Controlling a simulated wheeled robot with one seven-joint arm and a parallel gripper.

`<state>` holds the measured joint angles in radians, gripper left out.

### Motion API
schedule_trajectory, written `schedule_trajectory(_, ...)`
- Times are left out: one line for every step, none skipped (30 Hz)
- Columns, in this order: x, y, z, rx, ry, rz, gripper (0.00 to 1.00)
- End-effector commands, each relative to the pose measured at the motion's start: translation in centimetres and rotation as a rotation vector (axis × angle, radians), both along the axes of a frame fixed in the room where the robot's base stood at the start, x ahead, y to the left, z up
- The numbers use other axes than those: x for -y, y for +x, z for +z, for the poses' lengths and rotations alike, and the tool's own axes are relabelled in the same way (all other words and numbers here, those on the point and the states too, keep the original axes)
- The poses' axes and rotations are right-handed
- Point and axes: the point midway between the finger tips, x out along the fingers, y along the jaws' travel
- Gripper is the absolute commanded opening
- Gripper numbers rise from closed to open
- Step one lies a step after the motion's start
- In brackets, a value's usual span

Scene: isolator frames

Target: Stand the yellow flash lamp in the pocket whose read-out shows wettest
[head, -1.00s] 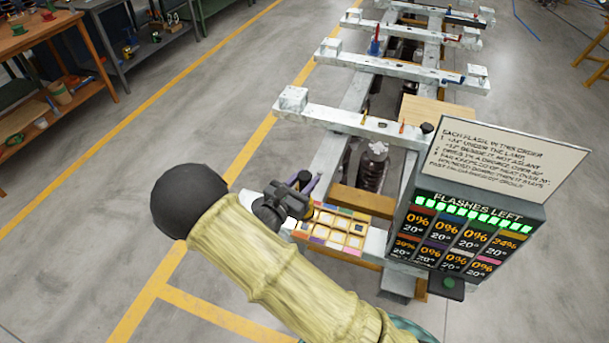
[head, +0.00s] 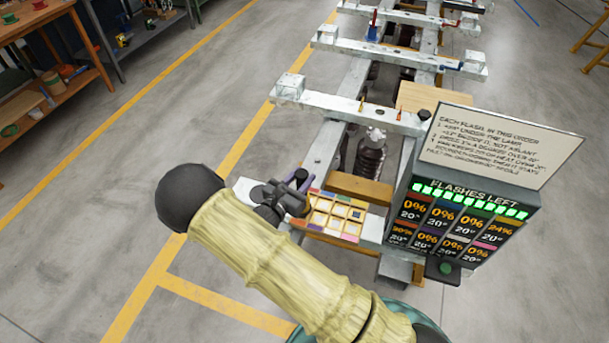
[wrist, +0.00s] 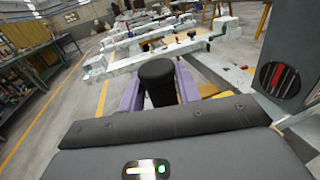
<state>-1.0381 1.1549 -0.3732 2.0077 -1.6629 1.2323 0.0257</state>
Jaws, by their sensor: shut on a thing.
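My gripper (head: 304,181) is at the left back corner of the tray (head: 338,221) in the head view, seen from behind. In the wrist view its purple fingers are shut on a dark cylinder (wrist: 158,82); no yellow shows on it, so I cannot tell if it is the yellow flash lamp. The tray has several pale square pockets with coloured edge tabs; one at the right holds a dark square. The read-out panel (head: 450,225) mostly shows 0% and 20°. Its top right cell shows 24%; its bottom left seems to read 30%, but is small.
A sign with rules (head: 500,145) stands atop the panel. A brown ribbed insulator (head: 369,158) stands behind the tray between white rails. A white crossbeam (head: 335,108) with small orange-tipped pieces lies beyond. Yellow floor lines and open floor lie left.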

Motion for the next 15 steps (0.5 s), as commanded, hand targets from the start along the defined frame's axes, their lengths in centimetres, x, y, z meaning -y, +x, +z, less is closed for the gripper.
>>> schedule_trajectory(0.09, 0.08, 0.07, 0.006, -0.002, -0.002, 0.0)
schedule_trajectory(0.15, 0.1, -0.01, 0.005, -0.001, -0.003, 0.0)
schedule_trajectory(0.24, 0.12, -0.09, 0.005, -0.001, -0.005, 0.0)
schedule_trajectory(0.3, 0.08, -0.25, 0.0, 0.0, -0.006, 0.39)
schedule_trajectory(0.37, 0.1, -0.23, -0.001, 0.001, -0.007, 0.45)
schedule_trajectory(0.45, 0.13, -0.23, -0.001, 0.001, -0.009, 0.53)
schedule_trajectory(0.51, 0.14, -0.23, -0.001, 0.001, -0.01, 0.55)
schedule_trajectory(0.55, 0.15, -0.23, -0.001, 0.001, -0.01, 0.55)
schedule_trajectory(0.6, 0.16, -0.23, -0.001, 0.001, -0.011, 0.55)
schedule_trajectory(0.62, 0.17, -0.23, -0.001, 0.001, -0.012, 0.55)
schedule_trajectory(0.64, 0.18, -0.23, -0.001, 0.001, -0.012, 0.55)
schedule_trajectory(0.66, 0.18, -0.23, -0.001, 0.001, -0.012, 0.55)
schedule_trajectory(0.67, 0.18, -0.23, -0.001, 0.001, -0.013, 0.55)
schedule_trajectory(0.67, 0.18, -0.22, -0.001, 0.001, -0.013, 0.55)
schedule_trajectory(0.67, 0.18, -0.16, -0.001, 0.001, -0.013, 0.55)
